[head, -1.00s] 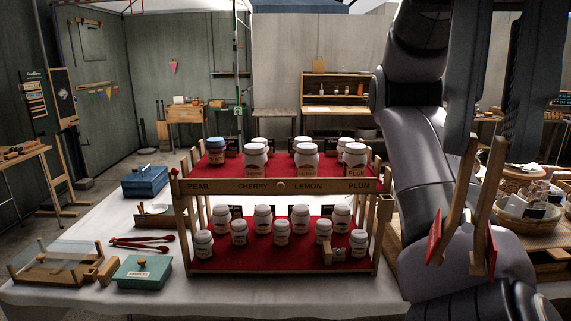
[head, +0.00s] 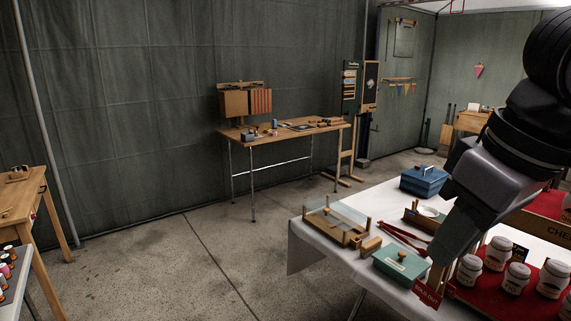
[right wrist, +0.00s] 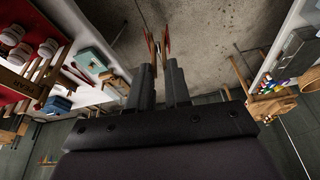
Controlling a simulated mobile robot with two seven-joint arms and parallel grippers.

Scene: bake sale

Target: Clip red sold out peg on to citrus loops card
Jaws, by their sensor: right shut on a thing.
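My right gripper (head: 441,262) comes in from the upper right in the head view. It is shut on the red sold out peg (head: 427,293), a wooden peg with a red sign, held in front of the near edge of the white-clothed table. In the right wrist view the gripper (right wrist: 158,70) has the peg (right wrist: 152,44) between its fingertips, pointing away over the grey floor. No citrus loops card can be made out in either view. My left gripper is not in view.
The white-clothed table (head: 308,236) carries a green box (head: 401,265), a blue box (head: 424,180), red tongs and a red jar rack. A wooden table (head: 290,133) stands by the far wall. Another table (head: 18,200) is at the left edge. Concrete floor (head: 200,255) between them is clear.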

